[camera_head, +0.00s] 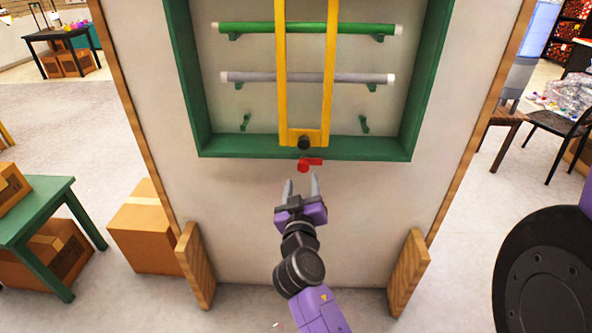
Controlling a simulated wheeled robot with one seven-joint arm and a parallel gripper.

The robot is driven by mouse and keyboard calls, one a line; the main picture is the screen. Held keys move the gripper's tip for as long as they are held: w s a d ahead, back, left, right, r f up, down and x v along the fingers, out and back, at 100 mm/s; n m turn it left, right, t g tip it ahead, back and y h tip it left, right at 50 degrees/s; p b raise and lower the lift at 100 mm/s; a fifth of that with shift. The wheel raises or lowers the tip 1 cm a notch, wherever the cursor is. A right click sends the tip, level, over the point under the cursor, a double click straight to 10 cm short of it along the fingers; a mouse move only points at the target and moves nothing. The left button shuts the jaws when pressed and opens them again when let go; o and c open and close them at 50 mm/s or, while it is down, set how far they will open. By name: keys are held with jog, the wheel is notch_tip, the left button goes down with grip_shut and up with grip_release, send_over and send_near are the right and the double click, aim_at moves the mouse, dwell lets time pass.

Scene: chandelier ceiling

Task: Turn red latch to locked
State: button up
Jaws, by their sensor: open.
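The red latch (308,163) is mounted at the lower edge of a green frame (230,144) on a pale upright panel. Its red arm points to the right, roughly level. A yellow bracket (282,75) hangs down over the frame, with a dark round knob (304,143) at its lower end, just above the latch. My gripper (301,184) is open and empty, just below the latch, fingers pointing up toward it. A small gap shows between the fingertips and the latch.
A green bar (255,29) and a grey bar (255,77) lie on brackets inside the frame. Wooden feet (196,268) support the panel on both sides. A cardboard box (143,235) and a green table (40,205) stand at left, chairs (556,130) at right. The panel around my gripper is clear.

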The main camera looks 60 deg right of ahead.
aim_at(303, 168)
jog(key=p+x, duration=0.1)
jog(key=x, duration=0.5)
jog(key=shift+d, duration=0.1)
grip_shut()
